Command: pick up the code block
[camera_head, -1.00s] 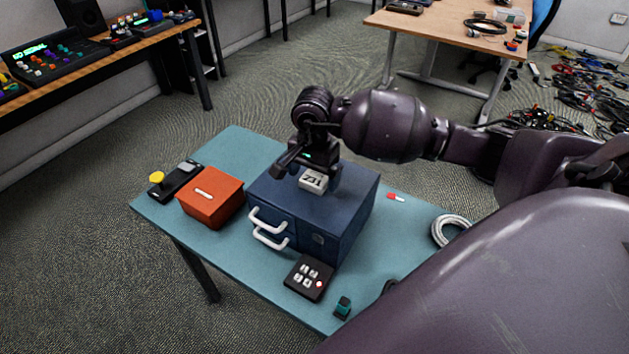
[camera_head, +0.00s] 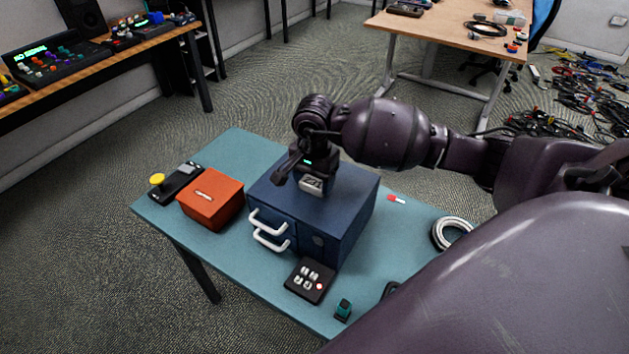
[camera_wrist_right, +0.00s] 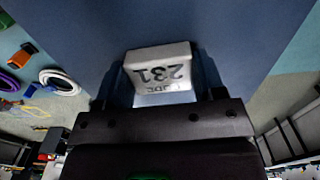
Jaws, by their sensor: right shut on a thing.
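The code block (camera_head: 311,184) is a small white block with dark digits. In the right wrist view the block (camera_wrist_right: 160,68) shows "231" upside down. My right gripper (camera_head: 312,178) is over the top of the blue cabinet (camera_head: 342,210), with its fingers shut on the block. In the wrist view the gripper (camera_wrist_right: 160,82) has a finger on each side of the block. I cannot tell whether the block touches the cabinet top. My left gripper is not in view.
On the teal table (camera_head: 245,155) stand an orange box (camera_head: 212,203), a black device with a yellow knob (camera_head: 176,182), a keypad (camera_head: 309,280), a small green object (camera_head: 343,309) and a white coil (camera_head: 437,231). The cabinet's white handles (camera_head: 268,228) stick out in front.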

